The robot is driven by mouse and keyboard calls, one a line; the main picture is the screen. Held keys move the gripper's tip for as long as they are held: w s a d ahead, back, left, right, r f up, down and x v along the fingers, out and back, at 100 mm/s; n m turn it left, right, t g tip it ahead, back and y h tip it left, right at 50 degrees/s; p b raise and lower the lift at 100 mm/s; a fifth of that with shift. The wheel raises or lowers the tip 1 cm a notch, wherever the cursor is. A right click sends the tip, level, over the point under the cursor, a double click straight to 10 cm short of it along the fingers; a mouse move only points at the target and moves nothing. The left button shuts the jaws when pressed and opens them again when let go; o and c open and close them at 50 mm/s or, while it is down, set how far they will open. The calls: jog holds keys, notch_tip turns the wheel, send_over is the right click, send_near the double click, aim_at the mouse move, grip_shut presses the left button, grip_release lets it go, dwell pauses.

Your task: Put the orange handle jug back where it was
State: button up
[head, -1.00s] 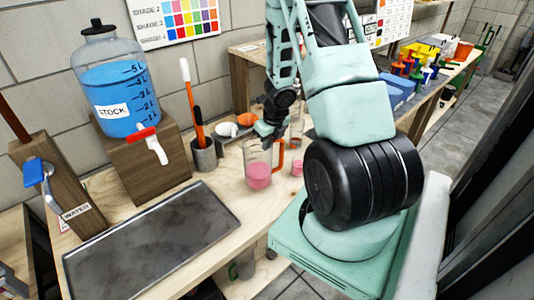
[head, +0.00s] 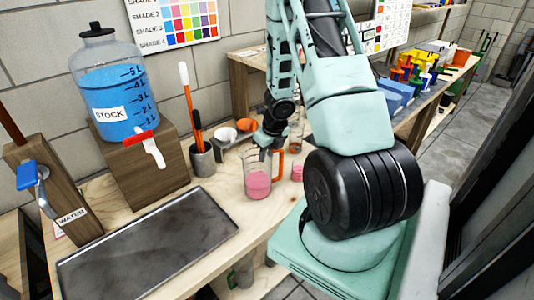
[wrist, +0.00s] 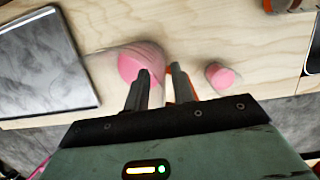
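The orange handle jug (head: 257,184) is a clear jug with pink liquid in its lower part. It appears upright on the wooden bench, right of the metal tray. Its orange handle (head: 279,163) is on its right side. In the wrist view the jug's pink contents (wrist: 138,64) show beyond my left fingertip. My gripper (wrist: 161,78) points down at the jug, its two fingers apart. Orange parts of the handle show between and beside the fingers. My gripper (head: 266,148) is at the jug's top in the head view. Whether the fingers touch it I cannot tell.
A small pink-filled beaker (head: 297,172) stands close right of the jug; it also shows in the wrist view (wrist: 220,76). A dark metal tray (head: 150,245) lies left. Bare bench lies between tray and jug.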

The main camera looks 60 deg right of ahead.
jog(key=p+v, duration=0.5)
jog(key=v, duration=0.7)
jog(key=shift+r+p, duration=0.1)
jog(key=shift+p, duration=0.25)
jog(key=shift+w+a+r, duration=0.1)
jog(key=shift+w+a, duration=0.05)
jog(key=shift+w, duration=0.1)
jog(key=w+a+r+m+t+h, duration=0.1)
jog(key=w+a+r+m+t, duration=0.1)
jog(key=w+a+r+m, duration=0.6)
jog(key=a+m, duration=0.25)
jog(key=a, duration=0.4)
jog(key=a+r+m, duration=0.2)
jog(key=a+m, duration=0.1)
jog(key=a, duration=0.6)
jog(key=s+a+r+m+g+y, duration=0.1)
jog(key=s+a+r+m+g, duration=0.1)
jog(key=s+a+m, duration=0.4)
jog(key=s+a+r+m+g+y, duration=0.1)
jog(key=s+a+m, duration=0.5)
jog(key=s+a, duration=0.9)
jog(key=shift+s+r+g, duration=0.65)
jog(key=shift+r+g, duration=0.15)
